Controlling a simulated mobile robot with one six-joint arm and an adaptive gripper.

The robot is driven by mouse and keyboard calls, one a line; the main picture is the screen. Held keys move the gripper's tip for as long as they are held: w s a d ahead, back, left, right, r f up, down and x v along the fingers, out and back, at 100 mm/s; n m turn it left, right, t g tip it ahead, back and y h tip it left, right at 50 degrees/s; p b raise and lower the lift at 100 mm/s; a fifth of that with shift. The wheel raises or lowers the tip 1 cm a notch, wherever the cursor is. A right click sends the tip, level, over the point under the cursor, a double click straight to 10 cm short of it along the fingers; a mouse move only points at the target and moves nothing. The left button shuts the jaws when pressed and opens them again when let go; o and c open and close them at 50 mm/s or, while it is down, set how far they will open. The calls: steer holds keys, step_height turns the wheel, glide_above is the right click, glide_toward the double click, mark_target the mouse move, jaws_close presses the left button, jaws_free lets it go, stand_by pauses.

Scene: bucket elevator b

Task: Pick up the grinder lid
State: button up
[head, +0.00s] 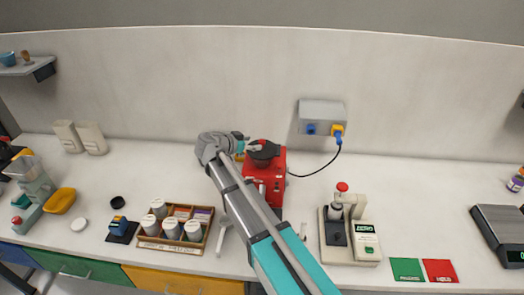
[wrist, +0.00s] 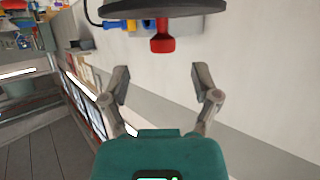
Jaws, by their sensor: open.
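The grinder lid (head: 264,154) is a dark round disc with a red knob. In the head view it sits on top of the red grinder (head: 275,184) at the back of the bench. In the head view my gripper (head: 246,146) is just left of the knob, and my arm hides part of the grinder.
A wall socket box (head: 322,112) with a black cable is right of the grinder. A rack of white-capped jars (head: 174,249) stands front left of my arm. A white and dark device (head: 350,240) stands to the right. Bench is clear behind the jars.

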mark_target(262, 140)
steer(key=b+x, duration=0.2)
steer(key=x, duration=0.2)
steer(key=shift+w+a+f, duration=0.15)
steer(key=shift+f, duration=0.05)
steer(key=shift+w+d+f, duration=0.15)
steer(key=shift+w+d, duration=0.25)
stand_by(0.3)
jaws_close()
